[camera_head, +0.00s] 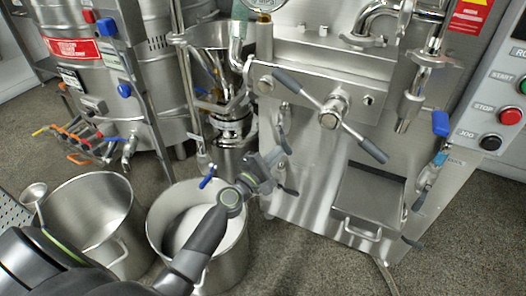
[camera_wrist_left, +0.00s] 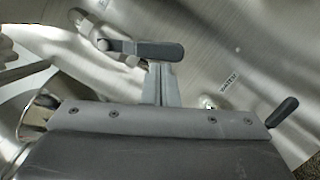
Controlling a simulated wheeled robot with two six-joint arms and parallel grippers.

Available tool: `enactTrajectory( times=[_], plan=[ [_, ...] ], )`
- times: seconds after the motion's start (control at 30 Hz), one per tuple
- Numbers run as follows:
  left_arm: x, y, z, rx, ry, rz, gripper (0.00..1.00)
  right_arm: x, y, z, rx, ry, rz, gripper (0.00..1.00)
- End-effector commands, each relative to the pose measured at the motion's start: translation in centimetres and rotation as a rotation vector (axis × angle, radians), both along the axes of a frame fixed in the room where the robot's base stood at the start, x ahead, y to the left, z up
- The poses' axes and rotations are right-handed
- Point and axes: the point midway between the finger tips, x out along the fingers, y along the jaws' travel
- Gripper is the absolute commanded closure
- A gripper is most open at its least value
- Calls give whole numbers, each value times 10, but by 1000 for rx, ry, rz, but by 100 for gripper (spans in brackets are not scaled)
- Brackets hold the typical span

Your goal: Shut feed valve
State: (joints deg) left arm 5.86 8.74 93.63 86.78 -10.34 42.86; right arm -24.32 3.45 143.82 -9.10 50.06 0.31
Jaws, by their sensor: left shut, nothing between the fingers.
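My left gripper (camera_head: 270,163) is shut and empty in front of the steel mill's lower left front. In the left wrist view its closed fingers (camera_wrist_left: 160,82) point up to a dark lever handle (camera_wrist_left: 150,50) on a steel valve. The fingertips overlap this handle in the picture; I cannot tell whether they touch it. The handle lies roughly crosswise to the fingers. A second dark lever (camera_wrist_left: 283,111) sits to the right, near a small label. A blue-handled lever (camera_head: 208,177) hangs left of the gripper in the head view. No readable label marks the feed valve. My right gripper is out of view.
Two steel pots (camera_head: 95,215) and (camera_head: 232,262) stand on the floor below my left arm. A two-armed handle (camera_head: 335,112) juts from the mill front. A steel box (camera_head: 368,195) is lower right. A control panel (camera_head: 500,110) stands at right.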

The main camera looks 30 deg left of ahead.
Motion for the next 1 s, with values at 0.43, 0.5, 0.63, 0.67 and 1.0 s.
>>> enactTrajectory(
  times=[0.43, 0.5, 0.63, 0.67, 1.0],
  plan=[
    [0, -29, 10, -431, -2, -1, 100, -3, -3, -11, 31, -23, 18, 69],
    [0, -33, 13, -498, -2, -2, 100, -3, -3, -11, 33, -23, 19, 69],
    [0, -40, 19, -623, -2, -1, 100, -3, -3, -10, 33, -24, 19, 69],
    [0, -42, 20, -651, -3, -2, 100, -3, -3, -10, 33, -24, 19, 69],
    [0, -49, 30, -823, -2, -1, 100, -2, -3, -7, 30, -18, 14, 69]
  ],
)
